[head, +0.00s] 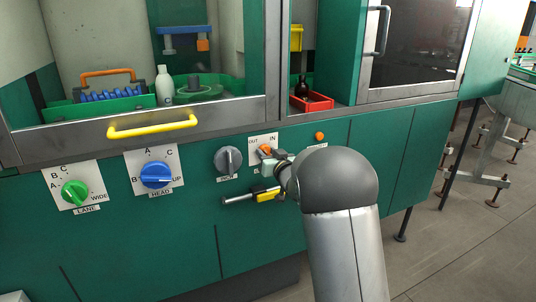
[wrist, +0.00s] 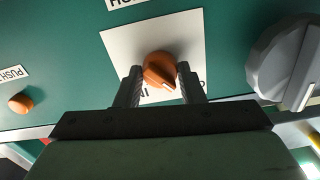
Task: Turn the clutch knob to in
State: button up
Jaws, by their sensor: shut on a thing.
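The clutch knob is a small orange knob (head: 265,150) on a white plate marked OUT at upper left and IN at upper right in the head view. In the wrist view the same orange knob (wrist: 159,67) appears upside down on its white plate (wrist: 118,48). Its white pointer line points down and slightly right, between the IN and OUT letters, which are partly hidden by my gripper. My gripper (wrist: 161,76) is shut on the knob, with one dark finger on each side. In the head view my gripper (head: 272,160) meets the knob, and my arm hides the label below.
A grey knob (head: 228,160) is left of the plate and looms at right in the wrist view (wrist: 287,58). Blue (head: 155,175) and green (head: 75,192) knobs are farther left. An orange push button (head: 319,136) is to the right. A yellow handle (head: 152,127) juts out above.

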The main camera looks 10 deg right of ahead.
jog(key=m+p, duration=0.1)
jog(key=m, duration=0.3)
jog(key=m+p, duration=0.1)
jog(key=m, duration=0.3)
jog(key=m+p, duration=0.1)
jog(key=m, duration=0.3)
jog(key=shift+m+p, duration=0.3)
jog(key=shift+p, duration=0.05)
jog(key=shift+m+p, duration=0.6)
jog(key=shift+m, duration=1.3)
jog(key=o, duration=1)
jog(key=shift+s, duration=0.1)
jog(key=v, duration=1.7)
jog(key=shift+s, duration=0.1)
